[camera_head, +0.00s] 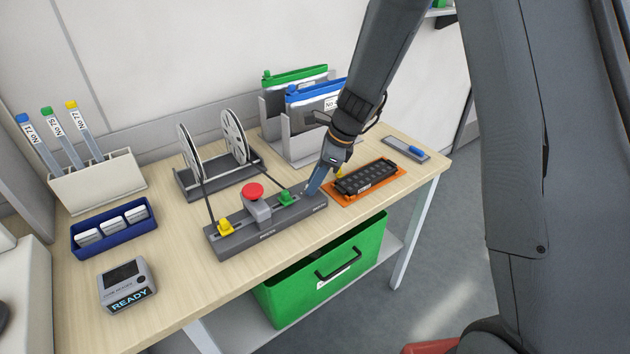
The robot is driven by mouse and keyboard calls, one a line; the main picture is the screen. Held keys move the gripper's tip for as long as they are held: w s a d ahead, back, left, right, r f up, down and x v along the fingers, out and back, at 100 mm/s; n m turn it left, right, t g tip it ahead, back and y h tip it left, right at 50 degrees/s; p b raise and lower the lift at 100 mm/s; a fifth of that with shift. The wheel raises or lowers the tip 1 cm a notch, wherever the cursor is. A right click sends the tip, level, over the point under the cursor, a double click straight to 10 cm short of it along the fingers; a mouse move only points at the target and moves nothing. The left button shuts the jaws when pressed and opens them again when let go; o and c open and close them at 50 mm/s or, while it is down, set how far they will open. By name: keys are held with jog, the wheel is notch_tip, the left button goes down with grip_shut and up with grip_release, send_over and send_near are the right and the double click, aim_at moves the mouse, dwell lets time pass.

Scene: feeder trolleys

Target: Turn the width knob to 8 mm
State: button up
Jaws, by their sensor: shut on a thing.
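A dark grey splicing block (250,236) lies on the wooden table, with a red button in its middle, a yellow clamp on the left and a green clamp on the right. My gripper (309,192) reaches down from the upper right to the right end of this block, just right of the green clamp. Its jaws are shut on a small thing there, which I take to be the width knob. The knob is hidden by the jaws, and its scale and setting cannot be read.
Two tape reels (233,138) stand behind the block. An orange tray (337,196) with a black part lies close right of my gripper. A pouch rack (283,134) is behind. A blue box (113,241) and a display unit reading READY (127,284) are left. A green bin (283,304) is below.

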jog(key=n, duration=0.1)
jog(key=n+g, duration=0.1)
jog(key=n, duration=0.2)
jog(key=shift+w+g, duration=0.25)
jog(key=shift+g, duration=0.05)
jog(key=shift+w+n+g+h+b, duration=0.15)
jog(key=shift+n+g+b, duration=0.2)
jog(key=shift+n, duration=0.8)
jog(key=shift+n+g+h+b, duration=0.15)
jog(key=shift+n+g, duration=0.3)
jog(key=shift+n, duration=0.7)
jog(key=o, duration=1.1)
jog(key=shift+c, duration=0.2)
jog(key=shift+r, duration=0.1)
